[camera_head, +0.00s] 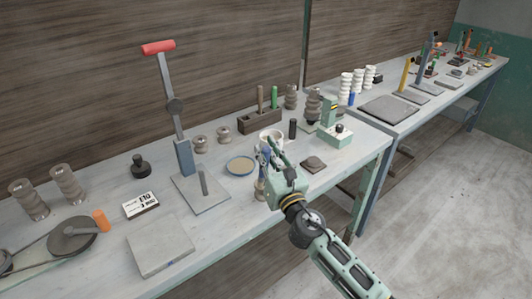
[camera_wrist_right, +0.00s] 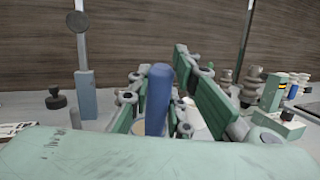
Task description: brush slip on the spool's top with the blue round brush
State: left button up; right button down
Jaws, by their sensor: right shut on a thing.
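My right gripper (camera_head: 270,155) is above the near edge of the bench, shut on the blue round brush (camera_head: 264,158). The blue handle (camera_wrist_right: 158,98) stands nearly upright between the green fingers in the right wrist view; its bristles are hidden there. A shallow blue-rimmed dish with tan contents (camera_head: 240,165), perhaps the slip, lies just left of the gripper. Two short grey-brown spools (camera_head: 200,144) (camera_head: 224,135) stand behind the dish, apart from the brush. I cannot tell which spool is meant. My left gripper is not in view.
A white pot (camera_head: 270,137) stands close behind the gripper. A tall lever press with a red handle (camera_head: 158,47) stands left of the dish. A wooden tool holder (camera_head: 262,121) is behind, a green-and-white device (camera_head: 335,134) to the right. Clear bench lies in front of the dish.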

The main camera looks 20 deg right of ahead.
dwell(0.4)
jog(key=shift+r+p, duration=0.3)
jog(key=shift+p, duration=0.1)
jog(key=shift+d, duration=0.2)
jog(key=shift+s+d, duration=0.2)
jog(key=shift+d, duration=0.7)
jog(key=shift+f+b, duration=0.4)
jog(key=shift+b, duration=0.1)
jog(key=shift+r, duration=0.15)
